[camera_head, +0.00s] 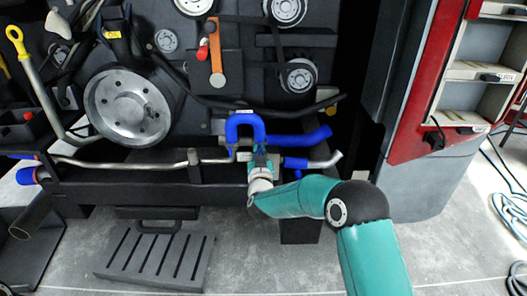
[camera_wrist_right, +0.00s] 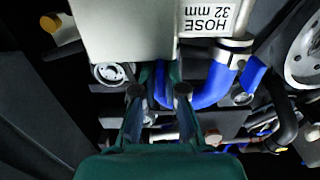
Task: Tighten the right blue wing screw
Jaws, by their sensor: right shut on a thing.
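My right gripper (camera_head: 262,155) reaches up to the pipework below the engine, just right of the blue U-shaped hose (camera_head: 245,120). In the right wrist view its two fingers (camera_wrist_right: 159,92) stand on either side of a blue part, which I take to be the right blue wing screw (camera_wrist_right: 160,80). The gripper is shut on it. The screw is mostly hidden in the head view, and its turn angle cannot be told. The blue hose also shows in the right wrist view (camera_wrist_right: 212,85), close to the right finger. My left gripper is not in view.
A white label reading HOSE 32 mm (camera_wrist_right: 208,18) is above the fingers. A metal pipe (camera_head: 120,162) runs along the frame, and a blue hose (camera_head: 300,138) extends right. A large pulley (camera_head: 128,106) is at left; a red cabinet (camera_head: 425,90) stands at right.

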